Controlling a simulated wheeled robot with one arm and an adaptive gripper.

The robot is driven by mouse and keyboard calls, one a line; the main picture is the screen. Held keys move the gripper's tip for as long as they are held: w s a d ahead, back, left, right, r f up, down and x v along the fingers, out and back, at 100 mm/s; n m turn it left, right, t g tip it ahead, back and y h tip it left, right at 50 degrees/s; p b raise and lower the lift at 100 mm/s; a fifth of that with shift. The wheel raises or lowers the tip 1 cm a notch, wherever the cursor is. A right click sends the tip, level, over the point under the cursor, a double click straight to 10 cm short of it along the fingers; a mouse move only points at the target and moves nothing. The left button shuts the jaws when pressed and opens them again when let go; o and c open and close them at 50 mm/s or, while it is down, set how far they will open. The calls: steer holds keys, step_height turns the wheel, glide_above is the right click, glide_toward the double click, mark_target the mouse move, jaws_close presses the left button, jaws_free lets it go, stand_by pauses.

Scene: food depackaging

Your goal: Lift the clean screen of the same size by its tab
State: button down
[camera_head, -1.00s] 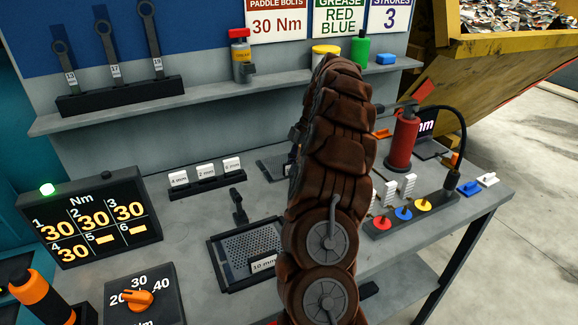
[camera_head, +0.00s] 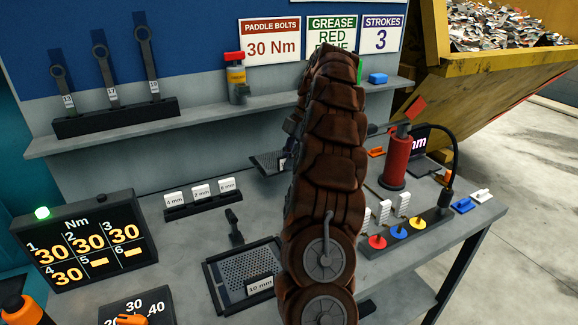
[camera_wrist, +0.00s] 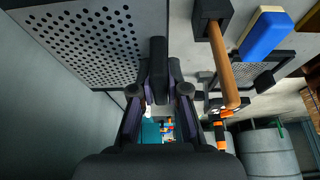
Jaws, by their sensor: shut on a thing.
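My gripper (camera_wrist: 158,88) shows in the wrist view, its fingers shut on an upright dark tab (camera_wrist: 158,62). A large grey perforated screen (camera_wrist: 95,38) is close beside the tab at the upper left; its join to the tab is not clear. A dark-framed perforated screen (camera_head: 240,272) with a 10 mm label and an upright black tab (camera_head: 235,227) lies on the bench, left of my arm. Another dark-framed screen (camera_head: 268,162) lies farther back, partly hidden by my arm.
White mm label blocks (camera_head: 200,193) stand in a holder on the bench (camera_head: 180,235). A red cylinder (camera_head: 396,162) and a row of coloured knobs (camera_head: 398,232) are right of my arm. A shelf (camera_head: 200,122) runs behind. A yellow skip (camera_head: 480,95) stands at the right.

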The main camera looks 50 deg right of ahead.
step_height(320, 180, up, 9)
steer(key=p, duration=0.7)
